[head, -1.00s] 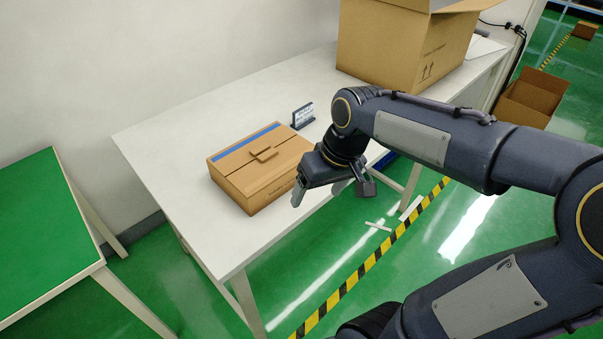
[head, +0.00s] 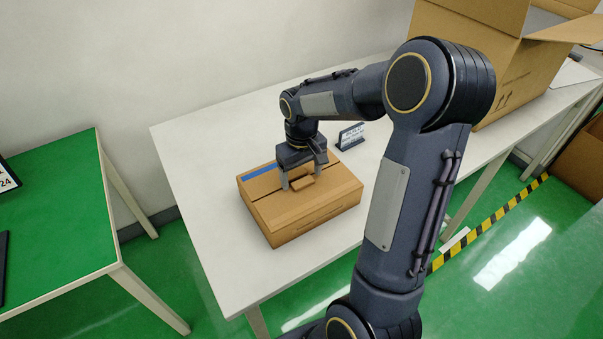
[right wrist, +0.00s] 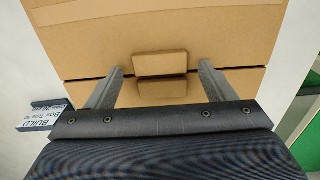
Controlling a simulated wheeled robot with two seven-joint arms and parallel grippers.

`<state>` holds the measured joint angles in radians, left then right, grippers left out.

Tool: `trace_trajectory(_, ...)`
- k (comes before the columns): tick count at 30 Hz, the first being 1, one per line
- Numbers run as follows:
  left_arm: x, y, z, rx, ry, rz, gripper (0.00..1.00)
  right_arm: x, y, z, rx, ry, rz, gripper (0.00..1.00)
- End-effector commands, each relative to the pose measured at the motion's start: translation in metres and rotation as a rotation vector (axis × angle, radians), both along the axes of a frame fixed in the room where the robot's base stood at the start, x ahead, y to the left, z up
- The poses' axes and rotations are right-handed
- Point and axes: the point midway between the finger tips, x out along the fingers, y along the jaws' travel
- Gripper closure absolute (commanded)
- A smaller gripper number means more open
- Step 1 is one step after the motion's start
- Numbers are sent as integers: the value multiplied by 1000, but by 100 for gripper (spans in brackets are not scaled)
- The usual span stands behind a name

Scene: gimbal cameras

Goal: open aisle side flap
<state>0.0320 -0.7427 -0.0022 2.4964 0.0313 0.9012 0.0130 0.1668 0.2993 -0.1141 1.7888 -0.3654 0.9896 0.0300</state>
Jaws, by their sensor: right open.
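A closed cardboard box (head: 315,207) with a blue strip along its far left edge lies on the white table. A raised cardboard tab (head: 301,183) stands out of the top near the seam between the flaps. My right gripper (head: 303,180) is over the box top, pointing down, with its jaws apart. In the right wrist view, the tab (right wrist: 160,64) lies between the two fingertips (right wrist: 160,72), with a gap on each side. The box top (right wrist: 160,28) and the seam also show there. My left gripper is not in view.
A small sign (head: 351,136) stands on the white table (head: 215,190) just behind the box. A large open carton (head: 500,75) stands at the table's right end. A green-topped table (head: 55,220) is at the left.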

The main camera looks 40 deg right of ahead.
Motion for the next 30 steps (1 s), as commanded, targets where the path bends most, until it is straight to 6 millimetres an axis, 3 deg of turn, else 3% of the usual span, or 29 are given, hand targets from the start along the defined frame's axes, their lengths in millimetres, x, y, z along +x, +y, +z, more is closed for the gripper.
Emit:
trace_trajectory(10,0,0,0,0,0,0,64,0,0,-6,0,-1,1,24)
trace_trajectory(24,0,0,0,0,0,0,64,0,0,-5,0,-1,1,85)
trace_trajectory(30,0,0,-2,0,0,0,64,0,0,-5,-1,-12,1,87)
